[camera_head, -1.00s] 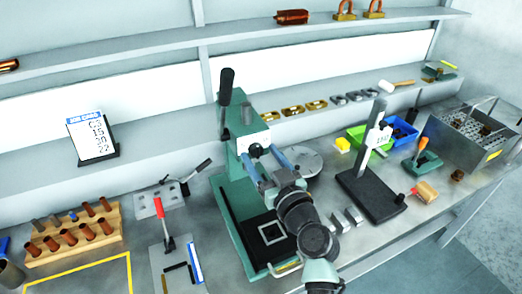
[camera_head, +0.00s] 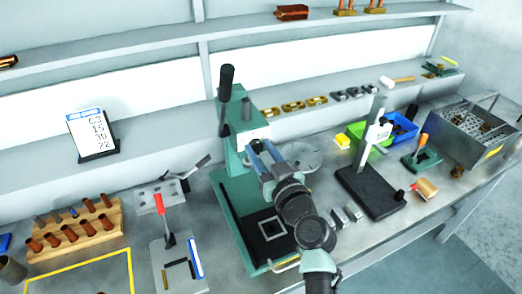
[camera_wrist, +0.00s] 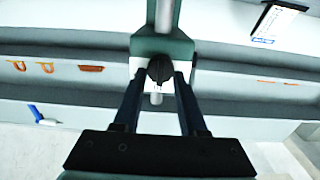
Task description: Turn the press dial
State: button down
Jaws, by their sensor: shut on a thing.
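The press (camera_head: 237,108) is a green upright frame on a green base, with a black-handled lever at its top left. Its dial (camera_wrist: 159,68) is a dark round knob on a pale plate on the press front, seen in the middle of the wrist view. My gripper (camera_head: 259,147) is at the press head, and in the head view it hides most of the dial. In the wrist view my gripper (camera_wrist: 160,74) has one blue-grey finger on each side of the dial, shut on it. Any marks on the dial are too small to read.
A card (camera_head: 92,134) with printed numbers stands at the left. A wooden rack (camera_head: 75,232) of copper-coloured pieces and a red-handled clamp (camera_head: 160,212) are left of the press. A black stand (camera_head: 370,190), green and blue bins, and a metal basket (camera_head: 470,135) are to its right.

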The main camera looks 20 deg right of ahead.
jog(key=shift+f+m, duration=0.1)
jog(key=shift+m, duration=0.2)
jog(key=shift+m+b, duration=0.7)
jog(key=shift+m, duration=0.3)
jog(key=m+b, duration=0.1)
jog(key=m, duration=0.2)
jog(key=shift+d, duration=0.1)
jog(key=m, duration=0.6)
jog(key=shift+d+f, duration=0.15)
jog(key=shift+c, duration=2.2)
grip_release()
jog(key=shift+s, duration=0.1)
